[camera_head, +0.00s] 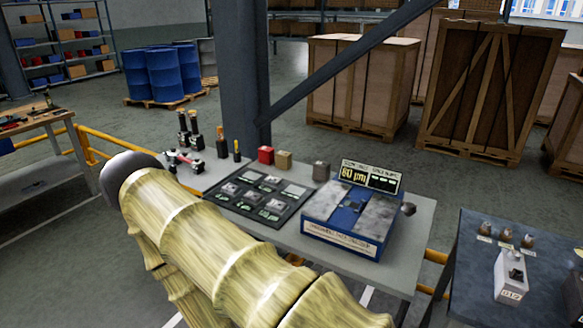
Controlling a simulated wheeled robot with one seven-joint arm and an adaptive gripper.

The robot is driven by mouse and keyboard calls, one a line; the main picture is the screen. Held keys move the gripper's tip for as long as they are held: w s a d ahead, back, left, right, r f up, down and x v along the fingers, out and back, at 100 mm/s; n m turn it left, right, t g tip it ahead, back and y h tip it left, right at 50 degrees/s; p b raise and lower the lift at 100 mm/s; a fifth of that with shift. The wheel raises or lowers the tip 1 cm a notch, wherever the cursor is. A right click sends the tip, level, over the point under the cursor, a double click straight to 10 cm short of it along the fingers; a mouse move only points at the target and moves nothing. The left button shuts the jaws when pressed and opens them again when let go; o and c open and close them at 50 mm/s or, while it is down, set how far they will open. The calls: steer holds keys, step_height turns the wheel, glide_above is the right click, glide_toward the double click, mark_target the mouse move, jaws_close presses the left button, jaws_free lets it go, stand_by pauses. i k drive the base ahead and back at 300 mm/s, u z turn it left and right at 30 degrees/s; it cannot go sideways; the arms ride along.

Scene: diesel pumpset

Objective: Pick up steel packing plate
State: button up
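A black board (261,197) on the grey bench holds several small silvery plates, such as one plate (273,205) near its middle; one of these may be the steel packing plate, but I cannot tell which. Right of the board is a blue fixture (341,236) with two grey metal pads and a small dark blue piece between them. A display (370,176) with glowing characters stands at its back. A large wood-grained, jointed body, likely my arm, crosses the foreground and hides the bench's left front. My gripper does not show.
A dark table (475,280) with a grey device (510,277) stands at right. Crates and blue drums are farther back.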

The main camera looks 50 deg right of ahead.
mark_target(275, 205)
steer(key=z, duration=1.45)
